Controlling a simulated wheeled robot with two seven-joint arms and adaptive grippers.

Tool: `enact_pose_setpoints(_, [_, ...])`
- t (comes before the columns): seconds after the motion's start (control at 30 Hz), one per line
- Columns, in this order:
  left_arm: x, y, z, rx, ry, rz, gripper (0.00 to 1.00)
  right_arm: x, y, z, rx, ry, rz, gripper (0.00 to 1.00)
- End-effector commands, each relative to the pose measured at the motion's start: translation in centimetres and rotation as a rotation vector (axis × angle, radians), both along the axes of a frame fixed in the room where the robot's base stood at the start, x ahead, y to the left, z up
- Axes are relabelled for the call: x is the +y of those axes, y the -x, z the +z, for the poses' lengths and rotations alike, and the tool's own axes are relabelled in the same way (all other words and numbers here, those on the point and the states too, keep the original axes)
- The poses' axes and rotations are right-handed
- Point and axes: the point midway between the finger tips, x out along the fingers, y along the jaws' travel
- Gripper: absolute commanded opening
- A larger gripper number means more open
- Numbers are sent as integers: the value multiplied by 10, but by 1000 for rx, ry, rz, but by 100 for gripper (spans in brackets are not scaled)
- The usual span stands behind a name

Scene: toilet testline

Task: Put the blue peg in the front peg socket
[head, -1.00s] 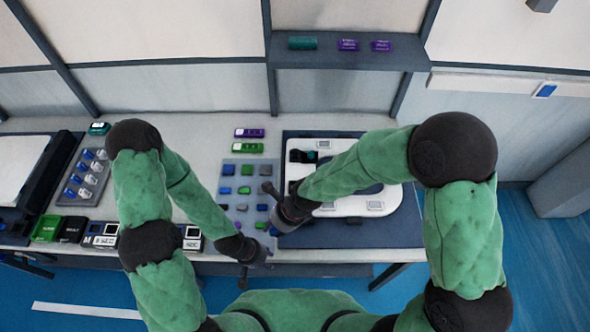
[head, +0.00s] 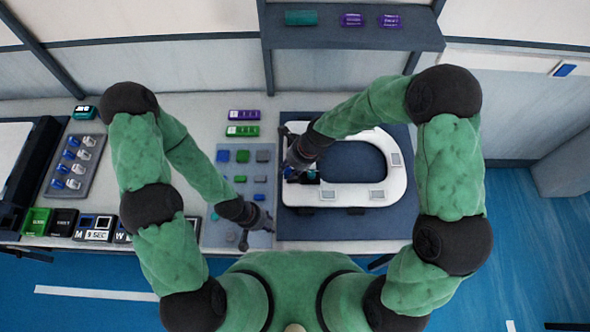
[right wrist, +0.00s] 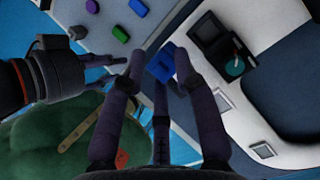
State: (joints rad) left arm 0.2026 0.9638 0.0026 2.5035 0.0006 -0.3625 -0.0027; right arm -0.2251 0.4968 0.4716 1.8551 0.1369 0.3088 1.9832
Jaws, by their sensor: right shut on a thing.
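My right gripper (right wrist: 157,80) is shut on the blue peg (right wrist: 160,68), which shows between its fingers in the right wrist view. In the head view this gripper (head: 290,172) is at the left side of the white ring-shaped seat (head: 395,185). Two black sockets stand side by side on the seat, one empty-looking (right wrist: 207,30) and one with a round teal part (right wrist: 235,66). The peg is beside them, apart in the picture; its height is unclear. In the head view a dark socket (head: 306,178) is partly hidden by my gripper. My left gripper (head: 257,228) is open and empty over the grey board's front.
The grey board (head: 208,190) holds several blue, green and grey blocks. A rack of blue-and-white parts (head: 100,165) stands at the left. Purple (head: 243,115) and green (head: 242,131) boxes lie behind the board. A shelf (head: 345,36) hangs above. The dark mat is clear at right.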

Motion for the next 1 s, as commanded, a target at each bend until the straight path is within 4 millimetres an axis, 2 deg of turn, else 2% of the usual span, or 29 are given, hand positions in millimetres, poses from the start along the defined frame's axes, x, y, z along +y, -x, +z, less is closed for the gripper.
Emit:
enact_pose_setpoints(0.03, [0,0,-3,0,0,0,40,-3,-4,-13,8,1,-1,0])
enact_pose_setpoints(0.2, [0,0,-5,0,0,0,40,-11,-23,-36,5,1,0,0])
enact_pose_setpoints(0.53, [0,0,-7,0,0,0,40,-18,-37,-54,4,1,0,0])
enact_pose_setpoints(0.77, [0,0,-10,-1,0,0,40,-19,-38,-84,4,1,2,0])
enact_pose_setpoints(1.0, [0,0,-10,0,0,0,40,-19,-38,-86,3,1,2,0])
